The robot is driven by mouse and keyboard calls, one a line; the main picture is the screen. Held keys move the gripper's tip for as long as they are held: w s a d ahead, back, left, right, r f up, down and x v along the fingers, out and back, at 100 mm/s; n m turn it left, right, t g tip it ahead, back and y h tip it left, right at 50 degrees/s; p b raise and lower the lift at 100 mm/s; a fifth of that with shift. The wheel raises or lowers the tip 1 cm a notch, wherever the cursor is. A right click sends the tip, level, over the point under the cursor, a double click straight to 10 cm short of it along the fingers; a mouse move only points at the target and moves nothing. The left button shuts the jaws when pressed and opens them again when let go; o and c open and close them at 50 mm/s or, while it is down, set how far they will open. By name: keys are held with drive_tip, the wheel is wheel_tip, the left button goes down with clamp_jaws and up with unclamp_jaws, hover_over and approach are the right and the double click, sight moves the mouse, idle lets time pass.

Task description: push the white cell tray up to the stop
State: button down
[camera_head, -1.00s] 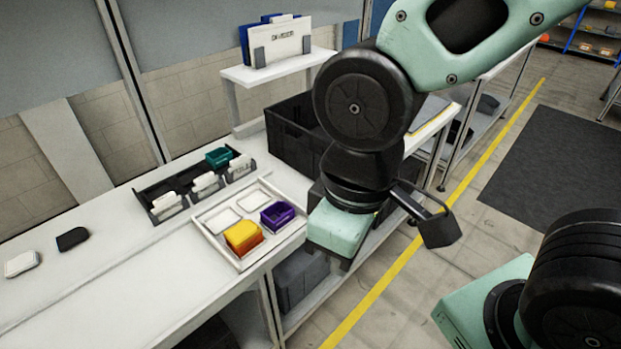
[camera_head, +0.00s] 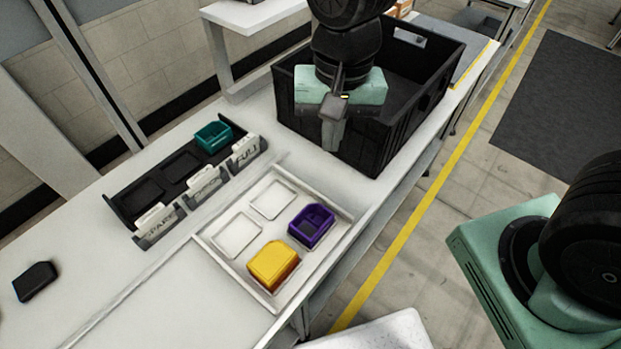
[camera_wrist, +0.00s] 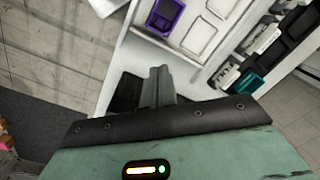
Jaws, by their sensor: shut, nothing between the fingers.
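The white cell tray (camera_head: 268,230) lies on the white bench in the head view. It has two empty cells, a yellow bin (camera_head: 272,264) in its near cell and a purple bin (camera_head: 311,226) in its right cell. My gripper (camera_head: 333,138) is shut and empty, pointing down at the near side of the black crate, apart from the tray and beyond its far end. In the wrist view the shut fingers (camera_wrist: 160,82) show below the tray (camera_wrist: 199,36), with a gap between. I cannot clearly make out which part is the stop.
A black rack (camera_head: 133,208) with labelled slots and a teal bin (camera_head: 213,137) lies left of the tray. A dark block (camera_head: 36,281) sits at far left. White bench is clear between tray and crate.

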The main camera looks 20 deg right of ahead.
sight(325, 178)
drive_tip(key=w+d+f+m+b, duration=0.2)
drive_tip(key=w+f+m, duration=0.6)
drive_tip(key=shift+h, duration=0.4)
drive_tip(key=f, duration=0.5)
drive_tip(key=f+p, duration=0.1)
drive_tip(key=f, duration=0.4)
drive_tip(key=shift+s+d, duration=0.2)
drive_tip(key=shift+s+a+r+p, duration=0.1)
drive_tip(key=shift+s+a+p, duration=0.2)
drive_tip(key=shift+a, duration=0.3)
drive_tip(key=shift+s+a+r+p, duration=0.1)
drive_tip(key=shift+s+a+p, duration=0.1)
drive_tip(key=shift+s+a, duration=0.3)
drive_tip(key=shift+s+a+f, duration=0.15)
drive_tip(key=shift+s+a, duration=0.1)
drive_tip(key=shift+a, duration=0.35)
